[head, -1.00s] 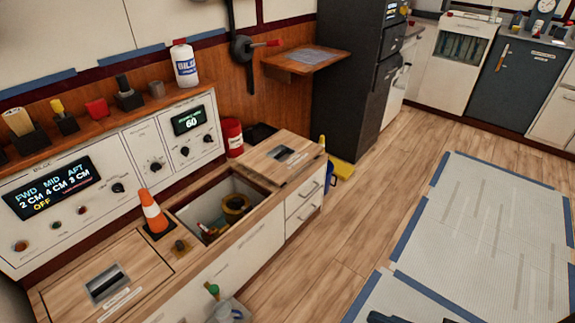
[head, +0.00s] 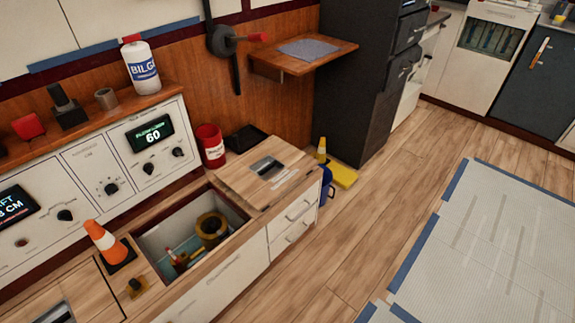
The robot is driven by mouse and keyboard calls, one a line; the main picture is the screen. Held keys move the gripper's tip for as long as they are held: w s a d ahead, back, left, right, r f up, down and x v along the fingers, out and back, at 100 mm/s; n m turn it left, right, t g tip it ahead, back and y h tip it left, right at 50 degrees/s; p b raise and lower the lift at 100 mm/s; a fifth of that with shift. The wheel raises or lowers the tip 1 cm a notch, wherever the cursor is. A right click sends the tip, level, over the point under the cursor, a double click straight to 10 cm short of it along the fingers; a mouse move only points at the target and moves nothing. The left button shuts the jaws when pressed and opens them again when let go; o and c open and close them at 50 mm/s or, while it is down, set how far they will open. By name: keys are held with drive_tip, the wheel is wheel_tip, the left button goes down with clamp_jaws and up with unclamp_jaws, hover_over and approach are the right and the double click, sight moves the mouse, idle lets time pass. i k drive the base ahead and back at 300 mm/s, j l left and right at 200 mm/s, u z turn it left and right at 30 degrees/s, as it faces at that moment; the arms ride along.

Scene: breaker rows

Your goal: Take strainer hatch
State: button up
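A square wooden hatch (head: 267,172) with a recessed dark grip plate and a small label lies on the counter, right of an open bilge well (head: 160,235); its label is too small to read. A second wooden hatch (head: 30,310) with a similar grip plate is at the bottom left, cut by the picture edge. Which one is the strainer hatch I cannot tell. Inside the open well is a round brass-coloured fitting (head: 211,228) with pipework. My gripper is not in view.
An orange cone (head: 106,245) stands left of the well. A red canister (head: 211,147) and a black tray (head: 246,140) sit behind the right hatch. A blue bucket (head: 326,186) and yellow object (head: 343,175) stand on the floor. Wooden floor (head: 350,240) in front is clear.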

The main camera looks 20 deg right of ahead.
sight(260, 175)
drive_tip(key=i+l+u, duration=0.45)
drive_tip(key=i+l, duration=0.3)
drive_tip(key=i, duration=0.25)
drive_tip(key=i+l+u, duration=0.45)
drive_tip(key=i+l, duration=0.4)
drive_tip(key=l, duration=0.2)
